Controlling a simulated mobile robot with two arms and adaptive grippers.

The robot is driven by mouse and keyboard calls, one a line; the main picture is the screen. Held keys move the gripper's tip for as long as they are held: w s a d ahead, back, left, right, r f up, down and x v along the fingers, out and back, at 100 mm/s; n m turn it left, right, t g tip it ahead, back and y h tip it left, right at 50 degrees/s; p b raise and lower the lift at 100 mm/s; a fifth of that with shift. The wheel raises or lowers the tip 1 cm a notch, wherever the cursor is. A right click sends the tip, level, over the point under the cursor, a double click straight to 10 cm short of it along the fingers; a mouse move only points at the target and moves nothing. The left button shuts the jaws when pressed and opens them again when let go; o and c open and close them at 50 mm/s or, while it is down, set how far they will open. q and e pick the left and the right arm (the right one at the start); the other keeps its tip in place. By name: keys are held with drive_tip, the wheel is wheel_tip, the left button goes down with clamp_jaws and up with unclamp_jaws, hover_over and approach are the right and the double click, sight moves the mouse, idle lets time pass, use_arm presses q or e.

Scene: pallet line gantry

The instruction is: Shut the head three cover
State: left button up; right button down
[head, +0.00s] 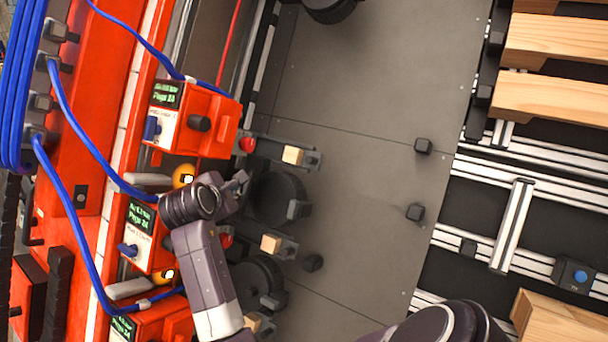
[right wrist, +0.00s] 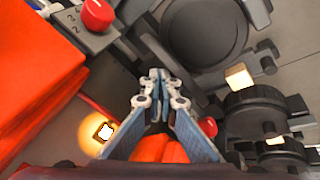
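Several orange heads with green displays stand in a row along the red beam in the head view: an upper one (head: 200,122), a middle one (head: 140,232) and a lower one (head: 165,320). I cannot read which is head three, nor clearly make out its cover. My right gripper (head: 240,181) is beside the middle head, above a dark roller. In the right wrist view its fingers (right wrist: 159,75) meet at the tips with nothing seen between them. An orange part (right wrist: 160,149) shows between the finger bases. My left gripper is not in view.
Blue cables (head: 85,135) loop over the heads. Dark rollers (head: 272,196) and brackets with wooden blocks (head: 292,155) stick out to the right. A red knob (right wrist: 97,15) and a glowing lamp (right wrist: 104,132) are close by. The grey floor plate (head: 350,200) is mostly clear; pallet boards (head: 555,40) lie right.

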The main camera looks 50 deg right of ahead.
drive_tip(key=shift+s+f, duration=0.1)
drive_tip(key=shift+s+d+f, duration=0.15)
drive_tip(key=shift+s+d, duration=0.35)
drive_tip(key=shift+s, duration=0.25)
drive_tip(key=shift+s+d+f, duration=0.25)
drive_tip(key=shift+s+d, duration=0.3)
drive_tip(key=shift+s, duration=0.25)
drive_tip(key=shift+s+d+f, duration=0.35)
drive_tip(key=shift+s+d, duration=0.3)
drive_tip(key=shift+d, duration=0.05)
drive_tip(key=shift+s+d+f, duration=0.35)
drive_tip(key=shift+s+d, duration=0.3)
drive_tip(key=shift+d, duration=0.15)
